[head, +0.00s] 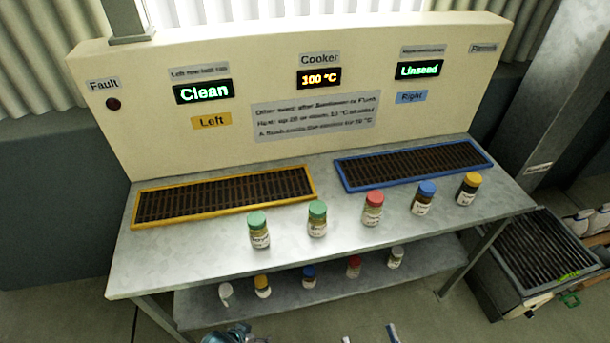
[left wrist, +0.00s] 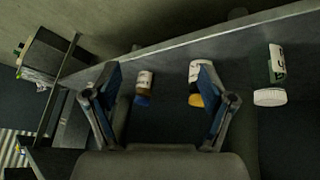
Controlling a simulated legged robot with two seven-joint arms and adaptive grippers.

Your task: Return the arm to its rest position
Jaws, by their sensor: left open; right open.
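My left gripper (head: 232,336) shows only in part at the bottom edge of the head view, low in front of the table. In the left wrist view its two fingers (left wrist: 158,78) are spread wide with nothing held between them. Beyond them, seen upside down, are a blue-capped jar (left wrist: 145,82), a yellow-capped jar (left wrist: 195,72) and a white-capped bottle (left wrist: 276,66) on a shelf. My right gripper (head: 370,338) shows as two separate fingertips at the bottom edge of the head view, apart, with nothing visible between them. The rest of both arms is out of the head view.
A metal table (head: 190,260) carries several capped jars along its front and yellow-framed (head: 225,195) and blue-framed (head: 415,165) grates. Its lower shelf (head: 330,292) holds more small containers. A cream panel (head: 260,70) stands behind. A dark grated box (head: 545,255) is at the right.

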